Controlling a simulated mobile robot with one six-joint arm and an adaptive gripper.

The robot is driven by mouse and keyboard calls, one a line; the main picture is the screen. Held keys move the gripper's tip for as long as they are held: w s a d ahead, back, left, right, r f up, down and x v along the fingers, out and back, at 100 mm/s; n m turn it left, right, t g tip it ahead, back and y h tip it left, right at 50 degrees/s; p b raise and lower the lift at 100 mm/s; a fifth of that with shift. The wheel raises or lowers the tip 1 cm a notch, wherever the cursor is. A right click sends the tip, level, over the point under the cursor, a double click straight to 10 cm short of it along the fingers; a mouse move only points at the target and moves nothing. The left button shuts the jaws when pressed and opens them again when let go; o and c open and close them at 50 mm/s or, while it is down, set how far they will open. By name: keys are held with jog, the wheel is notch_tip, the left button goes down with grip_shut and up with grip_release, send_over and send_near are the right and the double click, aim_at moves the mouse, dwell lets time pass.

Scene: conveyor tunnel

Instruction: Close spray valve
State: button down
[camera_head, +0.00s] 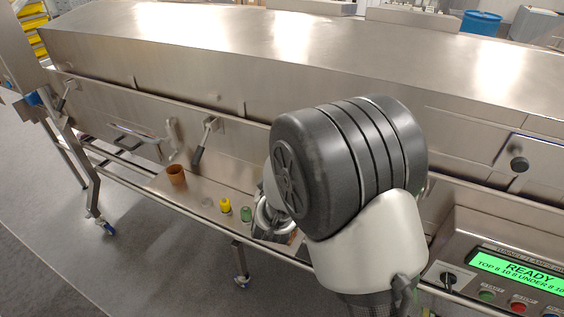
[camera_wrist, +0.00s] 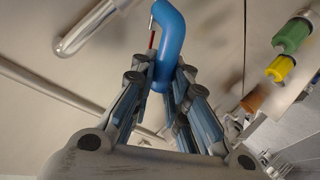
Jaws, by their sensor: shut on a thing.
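The blue curved valve handle (camera_wrist: 172,35) shows in the wrist view and bends down between my fingers. My gripper (camera_wrist: 160,80) is shut on its lower end, with a finger on each side. A thin red piece shows beside the handle's upper left. In the head view my own arm hides the blue handle, and only part of my gripper (camera_head: 268,217) shows, low in front of the tunnel's side.
A brown cup (camera_head: 176,175), a yellow item (camera_head: 226,205) and a green item (camera_head: 246,213) stand on the ledge left of my arm. A control panel reading READY (camera_head: 518,268) is at right.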

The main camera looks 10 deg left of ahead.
jog(key=a+n+g+h+p, duration=0.1)
jog(key=p, duration=0.2)
jog(key=shift+w+a+f+p, duration=0.1)
jog(key=shift+f+p, duration=0.1)
jog(key=shift+p, duration=0.15)
notch_tip(320, 180, down, 6)
jog(key=a+n+g+h+p, duration=0.1)
jog(key=n+h+p, duration=0.3)
jog(key=p, duration=0.7)
jog(key=shift+w+a+g+p, duration=0.25)
jog(key=shift+w+g+p, duration=0.1)
jog(key=shift+g, duration=0.15)
jog(key=shift+f, duration=0.15)
jog(key=c, duration=1.6)
grip_release()
jog(key=shift+o, duration=0.2)
jog(key=v, duration=1.2)
